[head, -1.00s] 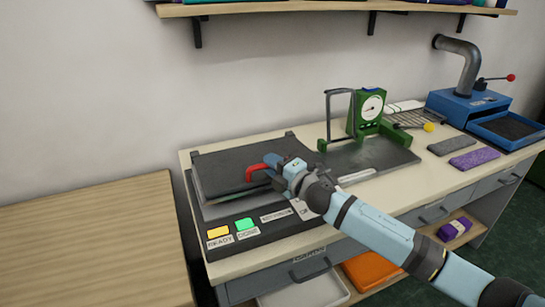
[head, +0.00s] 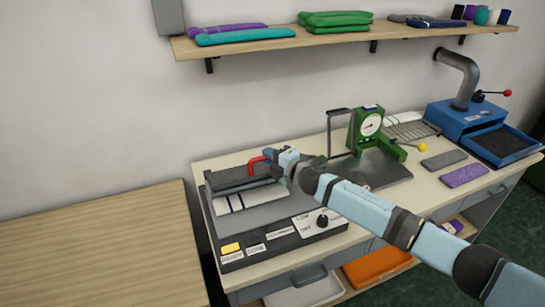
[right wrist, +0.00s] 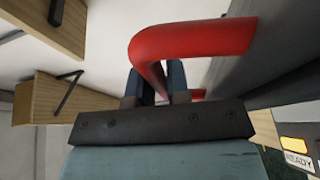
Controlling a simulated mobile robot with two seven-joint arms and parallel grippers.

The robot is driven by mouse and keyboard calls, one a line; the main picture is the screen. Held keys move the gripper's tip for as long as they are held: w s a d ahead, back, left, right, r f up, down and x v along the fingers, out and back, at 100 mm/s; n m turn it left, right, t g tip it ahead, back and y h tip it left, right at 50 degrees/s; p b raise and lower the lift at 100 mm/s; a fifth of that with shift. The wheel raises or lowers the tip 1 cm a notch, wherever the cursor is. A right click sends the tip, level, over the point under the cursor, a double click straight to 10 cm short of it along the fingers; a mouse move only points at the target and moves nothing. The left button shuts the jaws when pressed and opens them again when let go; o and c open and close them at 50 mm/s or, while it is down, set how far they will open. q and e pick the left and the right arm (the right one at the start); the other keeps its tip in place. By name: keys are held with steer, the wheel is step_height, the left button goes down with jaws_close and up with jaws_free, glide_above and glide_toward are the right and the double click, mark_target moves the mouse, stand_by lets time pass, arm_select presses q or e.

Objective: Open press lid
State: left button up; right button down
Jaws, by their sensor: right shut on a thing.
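The press stands on the table, with its lid (head: 228,178) raised at an angle above the grey bed (head: 262,213). A white cloth with dark stripes (head: 238,202) shows on the bed under the lid. My right gripper (head: 272,158) is shut on the red handle (head: 257,162) at the lid's front. In the right wrist view the red handle (right wrist: 190,42) passes by the dark fingers (right wrist: 160,85), which hide part of it. My left gripper is out of view.
The press's front panel (head: 285,238) has a lit yellow lamp (head: 231,247) and a knob. A green gauge stand (head: 368,130) and a blue machine (head: 470,115) stand to the right. A shelf (head: 335,40) hangs above. The wooden table (head: 100,245) at left is clear.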

steer(key=r+p, duration=0.1)
steer(key=w+r+p, duration=0.1)
steer(key=shift+w+a+g+p, duration=0.25)
steer(key=shift+g+p, duration=0.15)
steer(key=shift+w, duration=0.1)
steer(key=shift+w+h+p, duration=0.1)
steer(key=shift+h+p, duration=0.2)
steer(key=shift+p, duration=0.2)
steer(key=shift+a, duration=0.1)
steer(key=c, duration=1.1)
jaws_free()
